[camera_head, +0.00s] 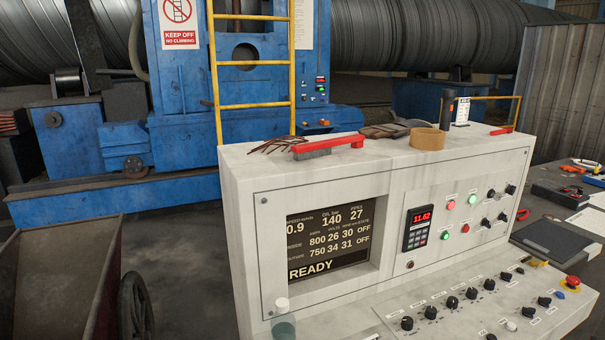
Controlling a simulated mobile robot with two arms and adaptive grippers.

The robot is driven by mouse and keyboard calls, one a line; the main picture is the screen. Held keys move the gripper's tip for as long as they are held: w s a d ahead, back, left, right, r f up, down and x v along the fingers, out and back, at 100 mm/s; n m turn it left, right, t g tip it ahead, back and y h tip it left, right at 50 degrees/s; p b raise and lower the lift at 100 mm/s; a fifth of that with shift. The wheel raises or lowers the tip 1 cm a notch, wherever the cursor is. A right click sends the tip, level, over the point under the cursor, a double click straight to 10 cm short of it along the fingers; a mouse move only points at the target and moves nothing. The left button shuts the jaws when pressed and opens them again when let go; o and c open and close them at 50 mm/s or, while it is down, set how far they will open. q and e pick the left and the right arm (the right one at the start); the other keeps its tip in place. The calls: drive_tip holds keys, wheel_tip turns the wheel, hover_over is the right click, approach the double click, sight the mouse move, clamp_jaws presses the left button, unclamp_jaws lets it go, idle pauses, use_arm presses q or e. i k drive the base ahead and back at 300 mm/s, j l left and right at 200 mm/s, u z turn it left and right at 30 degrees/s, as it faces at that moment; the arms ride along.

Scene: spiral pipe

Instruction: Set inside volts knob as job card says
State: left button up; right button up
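The control console (240,200) is a pale metal cabinet with a sloped front panel. A row of several black knobs (452,302) runs along that panel; their labels are too small to read, so I cannot tell which is the inside volts knob. The screen (328,240) shows an upper row, apparently inside, with 800, 26, 30 and OFF, a lower row with 750, 34, 31 and OFF, and READY below. A small white card (462,112) stands on top of the console; its text is unreadable and I cannot tell if it is the job card. Neither gripper is in view.
On the console top lie a red-handled brush (328,146), gloves (385,131) and a tape roll (427,139). A red mushroom button (573,282) sits at the panel's right. A rusty cart (65,275) stands at left. A dark table (560,245) with tools is at right.

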sight(452, 302)
drive_tip(key=l+z, duration=0.1)
drive_tip(key=z, duration=1.15)
drive_tip(key=k+l+u, duration=0.15)
drive_tip(key=u, duration=0.2)
drive_tip(key=k+l+u, duration=0.3)
drive_tip(key=l+u, duration=0.15)
drive_tip(key=u, duration=0.2)
drive_tip(key=k, duration=0.05)
